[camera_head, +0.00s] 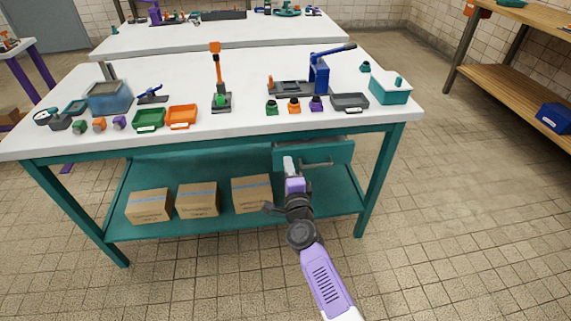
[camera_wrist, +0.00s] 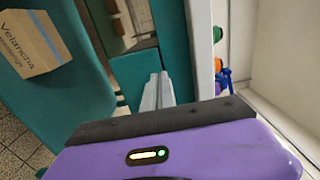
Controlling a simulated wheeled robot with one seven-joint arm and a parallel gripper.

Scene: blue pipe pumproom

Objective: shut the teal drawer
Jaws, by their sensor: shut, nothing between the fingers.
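The teal drawer (camera_head: 338,153) hangs under the right part of the workbench's front edge. A grey strip shows between its front and the tabletop, so it appears to stand partly open; how far is hard to tell. Its grey bar handle (camera_head: 318,163) is on the front. My gripper (camera_head: 289,162) is shut and empty, in front of the drawer's left part, left of the handle. It covers some of the drawer front. In the wrist view the closed pale fingers (camera_wrist: 159,82) lie close to a teal panel; whether they touch it I cannot tell.
The white workbench top (camera_head: 190,135) overhangs the drawer and carries trays, tools and a lever press (camera_head: 318,72). Several cardboard boxes, one of them here (camera_head: 251,193), sit on the teal lower shelf. Tiled floor is free in front and to the right.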

